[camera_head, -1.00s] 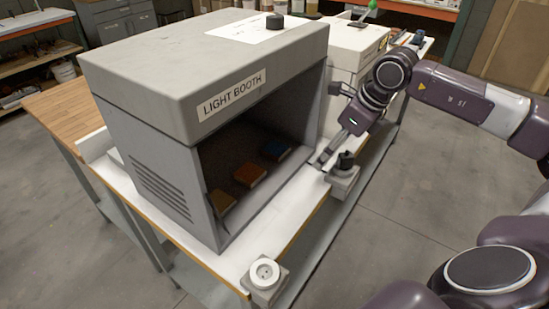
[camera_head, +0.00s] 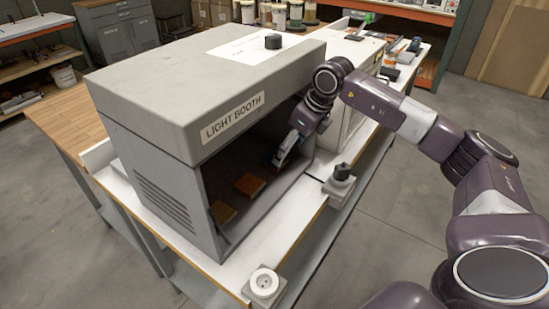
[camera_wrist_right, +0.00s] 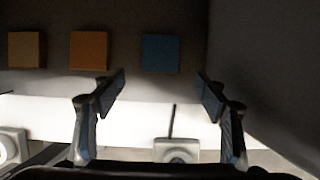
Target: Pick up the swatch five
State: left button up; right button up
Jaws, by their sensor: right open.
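Three square swatches lie in a row on the dark floor of the light booth (camera_head: 180,120). The tan swatch (camera_head: 222,212) is nearest the front left, with the orange swatch (camera_head: 250,185) behind it. The blue swatch (camera_wrist_right: 160,53) shows in the right wrist view, but my right gripper covers it in the head view. No number is readable on any swatch, so I cannot tell which is five. My right gripper (camera_head: 284,156) reaches into the booth opening. In the wrist view its open, empty fingers (camera_wrist_right: 162,85) are apart, with the blue swatch between and ahead of them.
The booth's side wall and roof close in around my right gripper. A small box with a black knob (camera_head: 340,180) and a white round-topped device (camera_head: 264,283) stand along the table's front edge. A white tabletop strip (camera_head: 285,225) before the booth is clear.

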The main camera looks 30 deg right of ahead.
jog(key=shift+w+a+f, duration=0.1)
jog(key=shift+w+f, duration=0.05)
jog(key=shift+w, duration=0.15)
jog(key=shift+p+x, duration=0.6)
jog(key=shift+x, duration=1.8)
jog(key=c, duration=1.2)
jog(key=shift+o, duration=0.2)
